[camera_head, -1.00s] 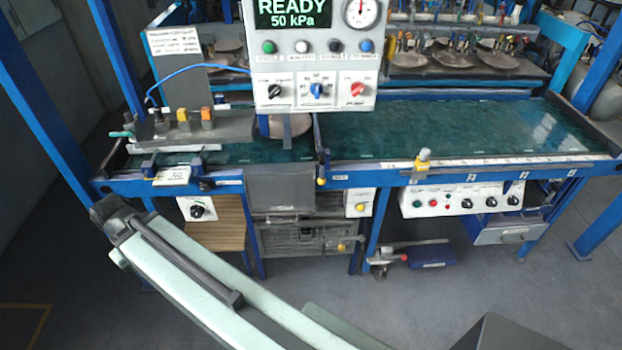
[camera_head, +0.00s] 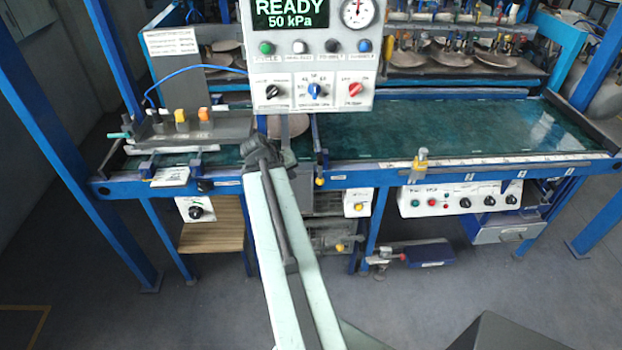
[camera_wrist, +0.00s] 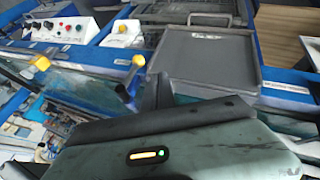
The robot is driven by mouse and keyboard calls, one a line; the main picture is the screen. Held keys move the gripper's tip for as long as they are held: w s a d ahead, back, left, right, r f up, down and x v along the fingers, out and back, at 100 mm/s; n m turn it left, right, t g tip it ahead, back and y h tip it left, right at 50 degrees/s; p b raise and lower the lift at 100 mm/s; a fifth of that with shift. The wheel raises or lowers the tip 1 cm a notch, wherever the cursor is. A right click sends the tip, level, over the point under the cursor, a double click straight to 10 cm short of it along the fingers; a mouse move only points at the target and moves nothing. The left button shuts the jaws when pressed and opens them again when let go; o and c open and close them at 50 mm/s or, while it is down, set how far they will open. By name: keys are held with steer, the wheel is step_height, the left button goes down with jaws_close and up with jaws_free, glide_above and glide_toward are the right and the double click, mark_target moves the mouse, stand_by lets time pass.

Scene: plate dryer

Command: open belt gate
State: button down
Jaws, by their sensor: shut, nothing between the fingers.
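In the head view the belt gate appears to be the narrow dark bar (camera_head: 317,134) across the green belt, with a yellow knob (camera_head: 320,181) at its front end. The knob also shows in the wrist view (camera_wrist: 138,61), left of centre. My gripper (camera_head: 270,153) is at the dark far end of my arm, at the belt's front edge, just left of the bar and apart from it in the picture. It is shut and empty; its fingertips are hard to make out. My pale housing fills the lower wrist view.
The control box (camera_head: 312,85) reading READY, 50 kPa hangs above. A round plate (camera_head: 291,126) lies on the belt behind my gripper. A grey tray-like panel (camera_wrist: 205,60) is at the machine's front. A yellow-topped post (camera_head: 421,160) stands to the right. The right belt section is clear.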

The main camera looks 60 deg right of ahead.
steer(key=shift+s+d+f+b, duration=0.45)
steer(key=shift+d+f+b, duration=0.95)
steer(key=shift+f, duration=0.05)
steer(key=shift+s+d+f+b, duration=0.45)
steer(key=shift+d+f+b, duration=0.95)
steer(key=shift+b, duration=0.05)
steer(key=shift+s+d+f+b, duration=0.45)
steer(key=shift+d+f+b, duration=0.95)
steer(key=shift+f, duration=0.05)
